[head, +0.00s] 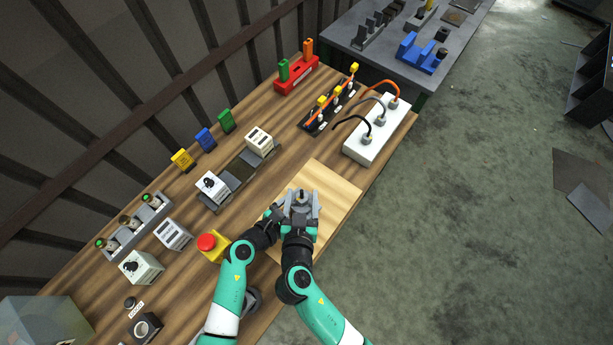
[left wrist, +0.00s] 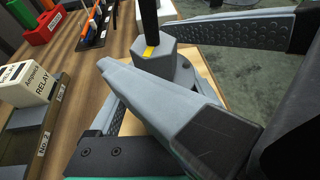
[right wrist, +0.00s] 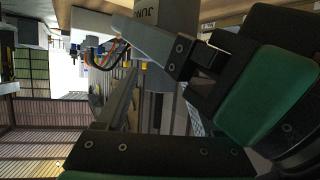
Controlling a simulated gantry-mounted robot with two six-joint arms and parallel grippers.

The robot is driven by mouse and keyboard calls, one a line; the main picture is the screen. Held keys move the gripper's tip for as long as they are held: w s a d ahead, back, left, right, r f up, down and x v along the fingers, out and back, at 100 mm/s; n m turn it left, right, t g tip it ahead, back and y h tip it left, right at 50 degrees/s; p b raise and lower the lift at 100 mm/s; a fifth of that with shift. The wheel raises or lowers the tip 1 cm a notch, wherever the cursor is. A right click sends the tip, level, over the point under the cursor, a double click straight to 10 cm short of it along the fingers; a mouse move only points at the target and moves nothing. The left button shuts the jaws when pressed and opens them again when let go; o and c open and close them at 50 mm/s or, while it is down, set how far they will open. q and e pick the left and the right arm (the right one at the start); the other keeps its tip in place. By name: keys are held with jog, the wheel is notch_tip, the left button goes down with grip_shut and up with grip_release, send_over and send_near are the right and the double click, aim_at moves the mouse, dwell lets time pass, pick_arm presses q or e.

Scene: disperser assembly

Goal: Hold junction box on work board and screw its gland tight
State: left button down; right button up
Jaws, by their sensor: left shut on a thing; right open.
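The grey junction box (head: 302,209) is on the pale work board (head: 340,190). Its hexagonal grey gland (left wrist: 158,62) has a yellow mark, and a black cable (left wrist: 149,18) stands up from it. My left gripper (head: 278,214) is shut on the box from the left side; its contact is partly hidden. My right gripper (head: 302,196) is open, with one finger on each side of the gland. One textured finger also shows behind the gland in the left wrist view. In the right wrist view the lettered box (right wrist: 150,15) shows beyond the fingers, partly cut off.
A red emergency button (head: 207,242) on a yellow base is left of my left arm. A relay rail (head: 238,172) lies farther left. A white socket strip (head: 376,133) with plugged cables stands behind the board. The board's right part is clear, close to the table edge.

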jog(key=n+y, duration=0.2)
jog(key=shift+d+f+y, duration=0.15)
jog(key=shift+y, duration=0.15)
jog(key=shift+n+g+y, duration=0.3)
jog(key=shift+n+y, duration=0.9)
pick_arm(q)
jog(key=shift+s, duration=0.1)
pick_arm(e)
jog(key=w+d+r+v, duration=0.1)
jog(key=v, duration=1.1)
jog(key=w+d+r+n+t+h, duration=0.1)
jog(key=w+r+t, duration=0.3)
jog(key=w+r, duration=0.5)
jog(key=w+d+r+n+t+h, duration=0.1)
jog(key=w+d+r+t+h, duration=0.2)
jog(key=w+r, duration=0.6)
notch_tip(320, 180, up, 7)
jog(key=shift+d+f+t, duration=0.1)
jog(key=shift+d+t, duration=0.1)
jog(key=shift+t, duration=0.8)
